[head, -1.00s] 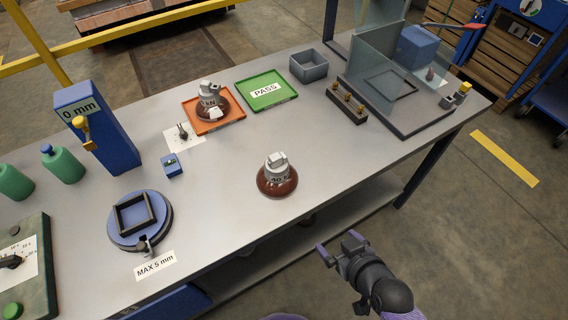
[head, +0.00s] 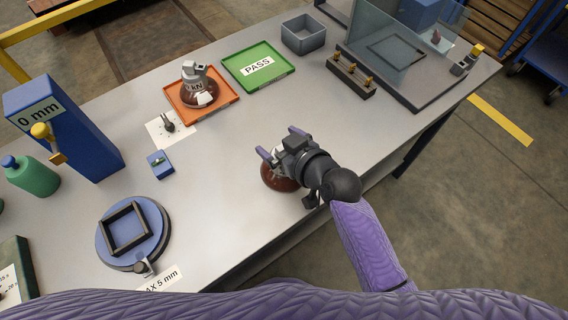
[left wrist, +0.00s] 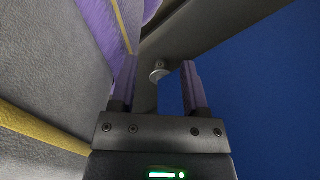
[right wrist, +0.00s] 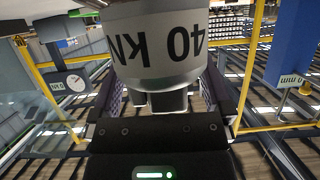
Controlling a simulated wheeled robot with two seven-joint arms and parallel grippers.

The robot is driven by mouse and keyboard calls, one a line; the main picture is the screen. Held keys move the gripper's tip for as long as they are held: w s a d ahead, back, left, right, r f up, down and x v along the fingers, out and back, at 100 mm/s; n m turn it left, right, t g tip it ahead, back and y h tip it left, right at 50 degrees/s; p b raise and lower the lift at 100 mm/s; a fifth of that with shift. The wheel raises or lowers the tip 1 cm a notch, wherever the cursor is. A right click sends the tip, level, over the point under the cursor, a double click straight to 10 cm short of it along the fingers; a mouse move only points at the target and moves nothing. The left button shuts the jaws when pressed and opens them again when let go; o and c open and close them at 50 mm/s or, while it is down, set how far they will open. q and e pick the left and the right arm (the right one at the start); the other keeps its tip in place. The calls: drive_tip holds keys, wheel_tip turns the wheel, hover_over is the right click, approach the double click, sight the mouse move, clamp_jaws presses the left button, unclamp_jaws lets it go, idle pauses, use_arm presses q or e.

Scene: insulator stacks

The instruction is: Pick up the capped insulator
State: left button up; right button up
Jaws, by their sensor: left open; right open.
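A brown insulator (head: 277,180) with a grey metal cap stands on the table's front part. In the right wrist view its cap (right wrist: 160,48) reads "40 kN", upside down. My right gripper (head: 280,142) is open at the cap. Its two fingers (right wrist: 162,92) lie on either side of the cap's lower picture part; I cannot tell whether they touch it. The gripper hides most of the cap in the head view. A second brown insulator (head: 199,92) with a grey cap stands on the orange tray (head: 182,115). My left gripper (left wrist: 158,80) is open and empty, away from the insulators.
A green PASS tray (head: 235,67) and a grey bin (head: 303,38) stand at the back. A blue 0 mm gauge (head: 75,135) and a round blue fixture (head: 155,215) are at left. A rack with brass pieces (head: 350,78) and clear panels are at right.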

clamp_jaws()
idle(0.4)
drive_tip(key=shift+r, duration=0.1)
idle(0.9)
